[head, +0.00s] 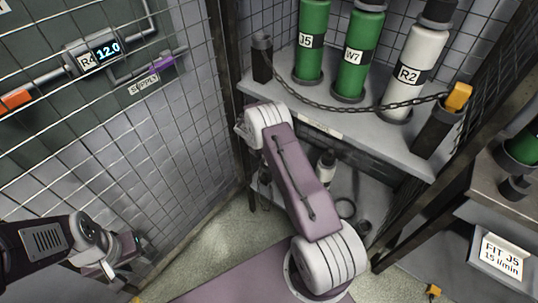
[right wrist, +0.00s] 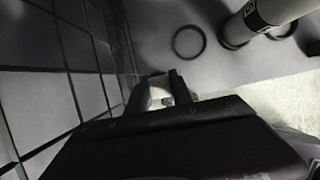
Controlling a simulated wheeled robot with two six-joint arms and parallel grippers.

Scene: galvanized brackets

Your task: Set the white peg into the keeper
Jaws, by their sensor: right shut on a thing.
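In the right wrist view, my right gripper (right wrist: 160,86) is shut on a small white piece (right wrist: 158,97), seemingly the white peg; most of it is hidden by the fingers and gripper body. In the head view my right arm bends down in front of the rack, and its gripper is mostly hidden behind the arm, by the lower shelf. My left gripper (head: 122,258) is at the lower left, away from the rack; its fingers are too small to judge. I cannot pick out the keeper for certain.
Green and white cylinders (head: 311,45) stand on the upper shelf (head: 330,128) behind a chain (head: 345,107). On the lower shelf are a small bottle (head: 326,168) and a dark ring (right wrist: 189,41). A mesh wall (head: 150,170) closes the left side. A card (head: 500,254) hangs at right.

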